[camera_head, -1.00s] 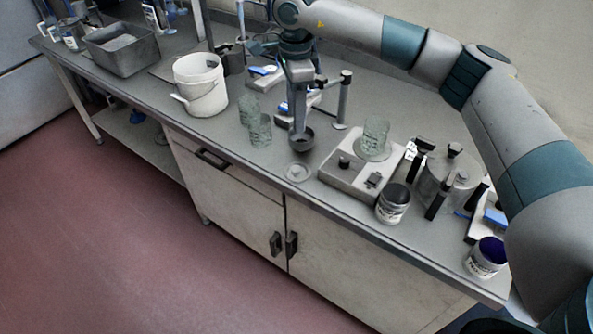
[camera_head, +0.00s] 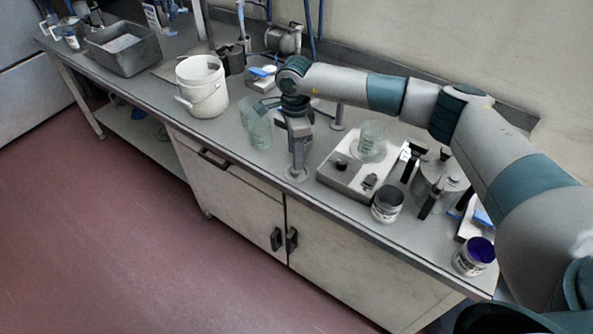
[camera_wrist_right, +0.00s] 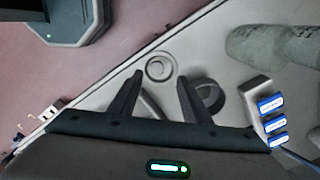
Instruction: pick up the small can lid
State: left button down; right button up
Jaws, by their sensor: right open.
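The small can lid (camera_head: 297,178) is a pale grey disc with a raised ring, lying flat on the bench near its front edge. It also shows in the right wrist view (camera_wrist_right: 160,67), just beyond and between the fingertips. My right gripper (camera_head: 298,166) is over the lid, pointing down and partly covering it in the head view. In the right wrist view the right gripper (camera_wrist_right: 158,78) has its two dark fingers apart with nothing held between them. The height left between fingertips and lid is hard to tell. My left gripper is not in view.
A grey balance-like device (camera_head: 343,182) with a glass on it stands close right of the lid. Glasses (camera_head: 257,128) and a white bucket (camera_head: 203,88) stand to the left. The bench's front edge is near.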

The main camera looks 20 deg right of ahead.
aim_at(292, 175)
jog(key=f+p, duration=0.2)
jog(key=shift+s+p, duration=0.3)
notch_tip(292, 175, down, 2)
jog(key=shift+s+a+p, duration=0.1)
jog(key=shift+p, duration=0.4)
jog(key=shift+f, duration=0.6)
grip_shut()
